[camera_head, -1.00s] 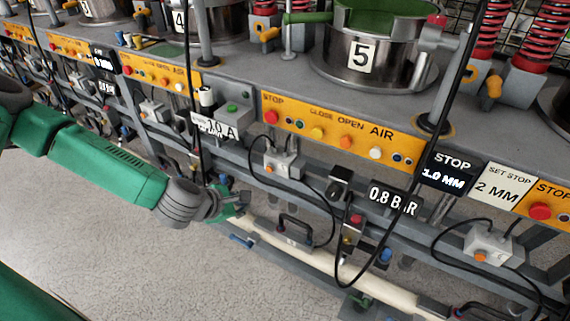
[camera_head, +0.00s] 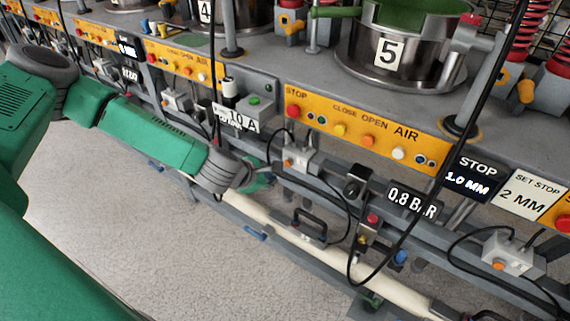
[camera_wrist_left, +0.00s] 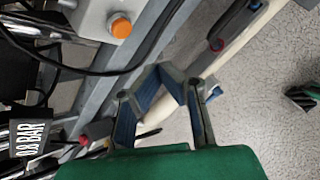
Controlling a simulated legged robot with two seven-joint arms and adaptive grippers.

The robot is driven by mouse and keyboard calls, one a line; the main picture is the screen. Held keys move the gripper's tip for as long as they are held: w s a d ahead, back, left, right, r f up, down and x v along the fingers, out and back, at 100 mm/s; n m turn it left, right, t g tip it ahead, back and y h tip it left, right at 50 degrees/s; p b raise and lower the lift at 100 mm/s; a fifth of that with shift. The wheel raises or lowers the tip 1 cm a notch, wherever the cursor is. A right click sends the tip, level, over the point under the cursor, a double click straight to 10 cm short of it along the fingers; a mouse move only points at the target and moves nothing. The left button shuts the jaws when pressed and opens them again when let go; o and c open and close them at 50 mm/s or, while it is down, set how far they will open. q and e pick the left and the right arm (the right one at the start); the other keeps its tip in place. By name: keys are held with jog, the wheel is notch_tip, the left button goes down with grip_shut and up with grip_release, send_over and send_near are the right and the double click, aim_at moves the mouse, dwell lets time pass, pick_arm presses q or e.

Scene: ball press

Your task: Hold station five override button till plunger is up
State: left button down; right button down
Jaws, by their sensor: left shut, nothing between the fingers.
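The station five vessel (camera_head: 395,50) is a steel pot with a "5" plate and green inside. I cannot make out its plunger's position. Below its yellow panel (camera_head: 365,133), a grey box (camera_head: 302,157) with an orange button (camera_head: 287,163) hangs on the frame. In the left wrist view the orange button (camera_wrist_left: 121,27) faces out at upper left. My left gripper (camera_head: 264,178) is just left of and below that box, partly hidden by its own wrist. In the wrist view its blue-padded fingers (camera_wrist_left: 163,70) close together on nothing, apart from the button.
Black cables (camera_head: 343,215) loop in front of the frame near the box. A "0.8 BAR" display (camera_head: 411,201) and a pale pipe (camera_head: 310,248) lie right of and below the gripper. A similar button box (camera_head: 512,254) sits farther right. The floor in front is clear.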

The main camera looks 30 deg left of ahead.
aim_at(288, 163)
pick_arm(q)
jog(key=w, duration=0.1)
jog(key=w+d, duration=0.1)
jog(key=w, duration=0.1)
jog(key=shift+w+r, duration=0.1)
jog(key=shift+r, duration=0.05)
jog(key=shift+a, duration=0.2)
jog(key=shift+d, duration=0.25)
jog(key=shift+a, duration=0.2)
dwell(0.5)
jog(key=shift+d, duration=0.1)
